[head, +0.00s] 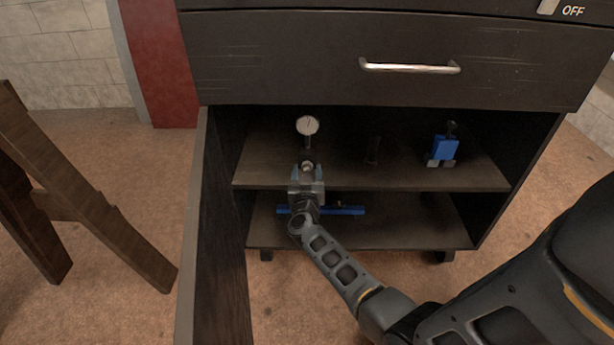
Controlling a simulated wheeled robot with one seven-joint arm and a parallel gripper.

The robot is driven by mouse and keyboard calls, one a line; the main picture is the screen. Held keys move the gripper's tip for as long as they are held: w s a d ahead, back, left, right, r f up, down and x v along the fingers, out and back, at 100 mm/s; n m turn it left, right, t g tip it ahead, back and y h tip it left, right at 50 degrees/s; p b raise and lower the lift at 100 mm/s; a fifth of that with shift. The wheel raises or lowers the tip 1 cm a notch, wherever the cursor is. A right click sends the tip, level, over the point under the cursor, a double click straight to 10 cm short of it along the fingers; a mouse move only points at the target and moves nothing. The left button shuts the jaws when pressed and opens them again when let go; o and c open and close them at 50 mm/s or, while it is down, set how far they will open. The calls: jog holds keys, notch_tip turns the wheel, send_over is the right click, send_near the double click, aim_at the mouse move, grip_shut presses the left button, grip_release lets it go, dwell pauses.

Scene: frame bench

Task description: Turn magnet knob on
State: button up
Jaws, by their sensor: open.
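A round white dial gauge (307,125) stands upright on a short stem on the upper shelf of the open cabinet. A small round grey part (308,166) shows below it, between my fingertips; I cannot tell if it is the magnet knob. My gripper (307,173) reaches into the cabinet at the upper shelf's front edge. Its jaws are open, with a finger on each side of that part. Contact cannot be made out. The gripper and wrist hide much of the gauge's base.
A blue clamp-like tool (445,148) stands right on the upper shelf (400,178). A blue bar (347,210) lies on the lower shelf, partly behind my wrist. The cabinet door (220,240) stands open at left. The drawer (480,68) above is shut. A wooden trestle (110,225) stands left.

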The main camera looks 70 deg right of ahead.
jog(key=c, duration=1)
jog(key=shift+m+p, duration=0.55)
jog(key=shift+m, duration=0.95)
jog(key=shift+c, duration=0.2)
jog(key=o, duration=1)
jog(key=shift+o, duration=0.2)
jog(key=p+v, duration=0.3)
jog(key=v, duration=0.4)
jog(key=shift+a, duration=0.4)
jog(key=shift+s, duration=0.1)
